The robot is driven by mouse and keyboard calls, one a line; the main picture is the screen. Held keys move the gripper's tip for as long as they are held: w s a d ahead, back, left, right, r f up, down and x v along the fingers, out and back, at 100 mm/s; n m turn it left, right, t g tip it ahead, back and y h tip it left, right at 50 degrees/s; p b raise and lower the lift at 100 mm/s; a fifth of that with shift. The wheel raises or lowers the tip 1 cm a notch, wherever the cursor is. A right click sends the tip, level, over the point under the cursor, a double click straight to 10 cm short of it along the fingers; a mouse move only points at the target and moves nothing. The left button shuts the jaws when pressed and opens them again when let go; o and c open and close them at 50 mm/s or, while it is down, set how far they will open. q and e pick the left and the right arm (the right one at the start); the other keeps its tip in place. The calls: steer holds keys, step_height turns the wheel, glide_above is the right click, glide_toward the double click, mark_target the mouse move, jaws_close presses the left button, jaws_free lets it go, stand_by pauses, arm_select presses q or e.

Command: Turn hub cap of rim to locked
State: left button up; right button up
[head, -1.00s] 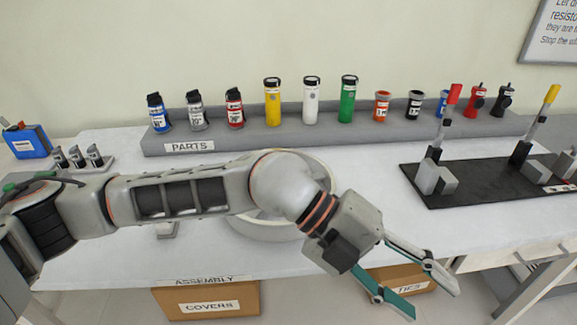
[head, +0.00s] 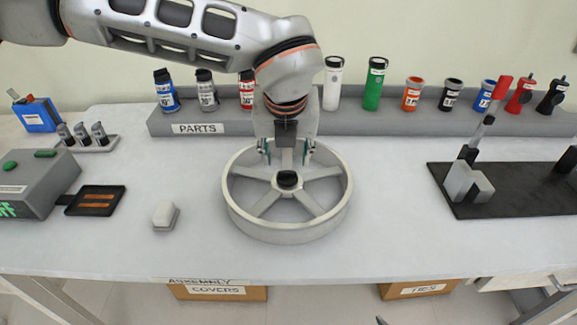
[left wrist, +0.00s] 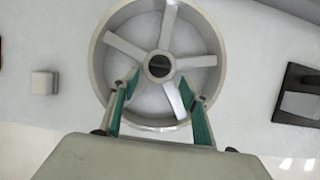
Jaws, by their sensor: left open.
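The rim (head: 287,232) is a light grey spoked wheel lying flat on the table. Its dark hub cap (head: 287,180) sits at the center, and it also shows in the left wrist view (left wrist: 159,66). My left gripper (head: 287,155) is open and points down over the back part of the rim, behind the hub cap in the head view. In the left wrist view its two green-padded fingers (left wrist: 160,82) are spread on either side below the hub cap, with nothing between them. I cannot tell the height of the fingertips above the spokes. My right gripper is not in view.
A grey shelf (head: 390,124) labeled PARTS with several bottles and cups stands behind the rim. A small pale block (head: 166,215) lies to the left, near a grey box (head: 40,180) with green buttons. A black fixture board (head: 500,205) lies to the right. The table front is clear.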

mark_target(287, 172)
arm_select(q)
steer(key=x, duration=0.6)
steer(key=shift+f, duration=0.3)
steer(key=c, duration=1.1)
